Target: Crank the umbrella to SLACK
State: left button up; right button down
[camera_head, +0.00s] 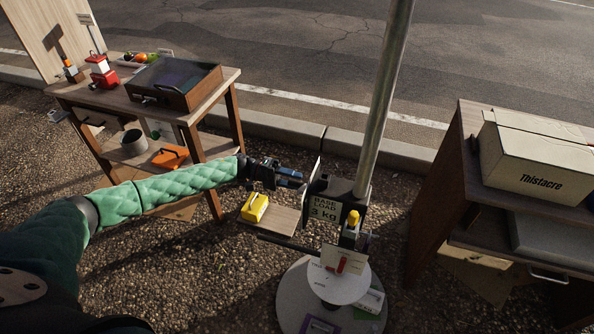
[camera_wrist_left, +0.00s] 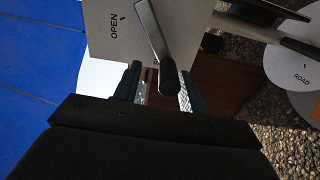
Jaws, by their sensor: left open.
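The umbrella's metal pole (camera_head: 384,100) rises from a dark housing at the middle right of the head view. A thin crank plate (camera_head: 313,176) shows nearly edge-on beside it; in the left wrist view the plate (camera_wrist_left: 112,45) reads "OPEN". A grey crank arm (camera_wrist_left: 150,28) crosses the plate and ends in a dark knob (camera_wrist_left: 169,76). My left gripper (camera_head: 302,180) is open in front of the plate. In the left wrist view its fingers (camera_wrist_left: 157,87) stand on either side of the knob; contact cannot be told. No SLACK mark is readable. My right gripper is not in view.
A wooden table (camera_head: 232,76) stands left; a shelf with a Thistacre box (camera_head: 540,160) stands right.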

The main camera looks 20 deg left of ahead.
pick_arm(q)
jog(key=shift+w+a+p, duration=0.1)
jog(key=shift+a+p, duration=0.2)
jog(key=shift+a, duration=2.25)
